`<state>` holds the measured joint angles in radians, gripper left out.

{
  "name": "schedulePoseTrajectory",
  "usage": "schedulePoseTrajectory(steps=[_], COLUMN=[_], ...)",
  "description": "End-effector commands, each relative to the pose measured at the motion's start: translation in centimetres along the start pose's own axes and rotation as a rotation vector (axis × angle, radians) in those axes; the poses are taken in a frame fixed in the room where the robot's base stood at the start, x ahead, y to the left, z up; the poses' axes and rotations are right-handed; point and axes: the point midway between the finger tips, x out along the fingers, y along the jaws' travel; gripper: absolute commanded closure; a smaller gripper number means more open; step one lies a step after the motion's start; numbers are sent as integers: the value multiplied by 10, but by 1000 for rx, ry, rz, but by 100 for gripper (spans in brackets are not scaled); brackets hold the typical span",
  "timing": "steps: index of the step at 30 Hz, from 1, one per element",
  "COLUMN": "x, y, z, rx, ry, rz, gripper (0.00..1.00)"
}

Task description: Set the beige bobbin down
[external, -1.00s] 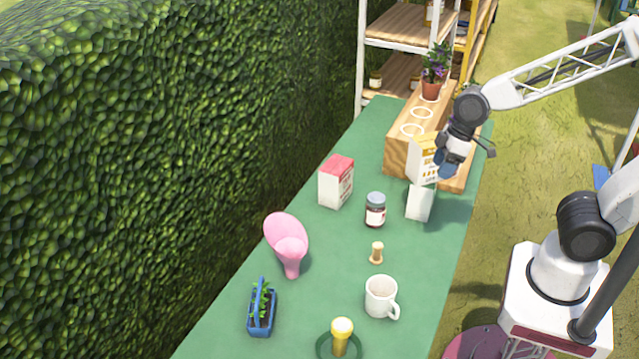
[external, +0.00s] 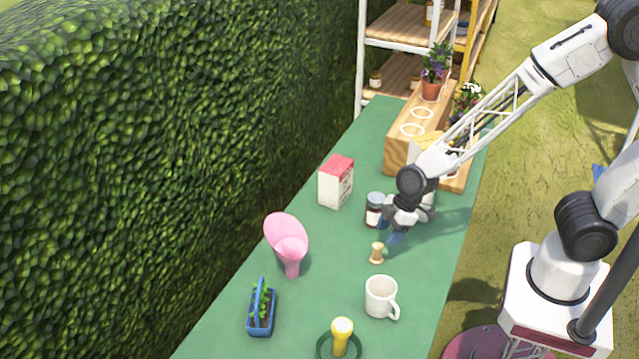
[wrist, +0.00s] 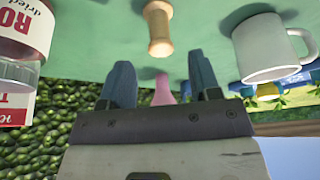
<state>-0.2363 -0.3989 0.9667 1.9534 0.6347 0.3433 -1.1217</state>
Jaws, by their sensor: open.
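The beige bobbin (external: 376,253) stands upright on the green table, between the dark-lidded jar and the white mug. In the wrist view the bobbin (wrist: 158,28) shows near the top centre, beyond the fingertips and roughly in line with the gap between them. My gripper (external: 394,239) is just behind and to the right of the bobbin, low over the table beside the jar. In the wrist view its blue fingers (wrist: 162,80) are spread with nothing between them. The gripper is apart from the bobbin.
The jar (external: 374,214) is close to my gripper's left side. The white mug (external: 380,297) stands in front of the bobbin. A pink scoop-like object (external: 287,238), a red-and-white box (external: 336,183) and a wooden rack (external: 398,145) are also on the table. The table left of the bobbin is clear.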

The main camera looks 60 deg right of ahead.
Motion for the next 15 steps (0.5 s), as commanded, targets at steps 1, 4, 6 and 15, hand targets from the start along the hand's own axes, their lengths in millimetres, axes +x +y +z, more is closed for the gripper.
schedulePoseTrajectory(steps=[1,4,6,15], x=[0,3,8,26], y=[0,0,0,0], z=[0,0,0,0], rx=[0,1,1,1], ry=[0,0,-1,0], rz=[0,-1,-1,0], gripper=[43,43,43,43])
